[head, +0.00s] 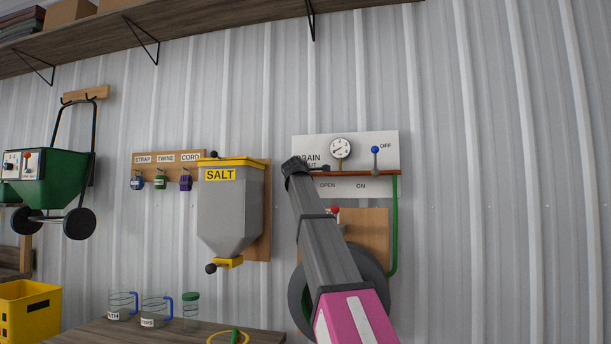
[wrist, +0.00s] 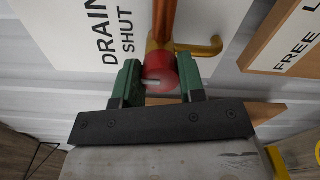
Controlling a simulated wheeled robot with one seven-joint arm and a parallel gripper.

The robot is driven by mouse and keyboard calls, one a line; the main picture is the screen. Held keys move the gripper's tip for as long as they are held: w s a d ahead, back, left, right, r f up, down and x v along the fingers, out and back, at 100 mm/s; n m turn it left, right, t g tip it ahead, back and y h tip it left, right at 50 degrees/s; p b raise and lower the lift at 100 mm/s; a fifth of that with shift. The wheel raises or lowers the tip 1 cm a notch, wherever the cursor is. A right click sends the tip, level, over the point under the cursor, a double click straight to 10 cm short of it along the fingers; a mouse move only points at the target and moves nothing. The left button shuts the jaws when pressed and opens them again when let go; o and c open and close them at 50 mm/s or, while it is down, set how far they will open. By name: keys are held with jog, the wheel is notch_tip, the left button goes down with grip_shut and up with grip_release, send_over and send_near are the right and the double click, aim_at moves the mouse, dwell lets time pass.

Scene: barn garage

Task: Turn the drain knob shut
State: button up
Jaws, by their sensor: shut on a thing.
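The drain knob (wrist: 162,68) is round and red, on the end of a copper pipe in the wrist view. A pale mark on it runs roughly sideways in the picture. My gripper (wrist: 160,77) has its two green fingers on either side of the knob and is shut on it. The DRAIN SHUT label (wrist: 115,38) is on the white panel to the left. In the head view my arm hides the knob, and the DRAIN label (head: 308,158) is partly covered beside the arm's end.
A brass spout (wrist: 208,46) curves right beside the knob. In the head view, a gauge (head: 340,148), a blue-tipped lever (head: 375,153) and a green hose (head: 393,230) are right of my arm. A grey salt hopper (head: 230,205) hangs on its left.

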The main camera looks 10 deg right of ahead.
dwell(0.4)
jog(key=o, duration=0.9)
jog(key=shift+o, duration=0.2)
jog(key=v, duration=1)
jog(key=shift+s+a, duration=0.2)
jog(key=shift+s, duration=0.15)
jog(key=shift+f, duration=0.1)
